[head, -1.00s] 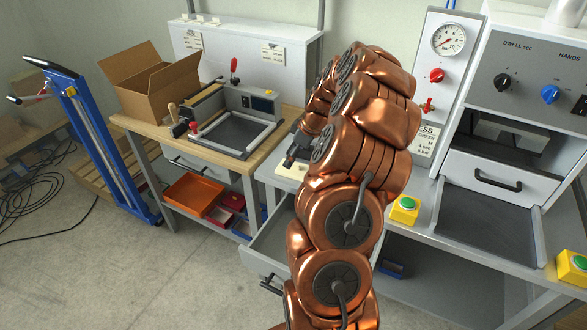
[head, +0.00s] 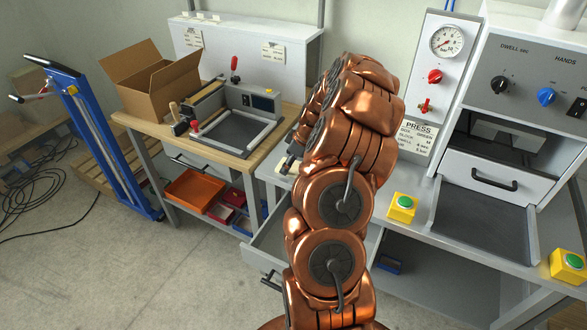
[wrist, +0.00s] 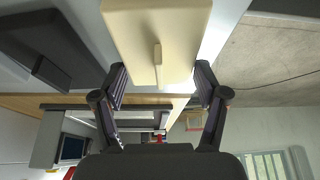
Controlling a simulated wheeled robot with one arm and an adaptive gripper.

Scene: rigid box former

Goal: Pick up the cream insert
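The cream insert (wrist: 185,30) is a pale block with a thin raised rib on its face, at the top centre in the wrist view. My gripper (wrist: 161,78) is open, with one dark finger on each side of the rib and a gap on both sides. Whether the fingertips touch the insert's face I cannot tell. In the head view my copper arm hides most of the gripper, and only a small pale patch shows left of the arm.
A grey bench with an open drawer stands below my arm. The press (head: 510,150) and yellow button boxes (head: 401,207) are at the right. A wooden bench at the left holds a frame fixture (head: 235,130) and a cardboard box (head: 158,85). A blue lifter (head: 95,140) stands far left.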

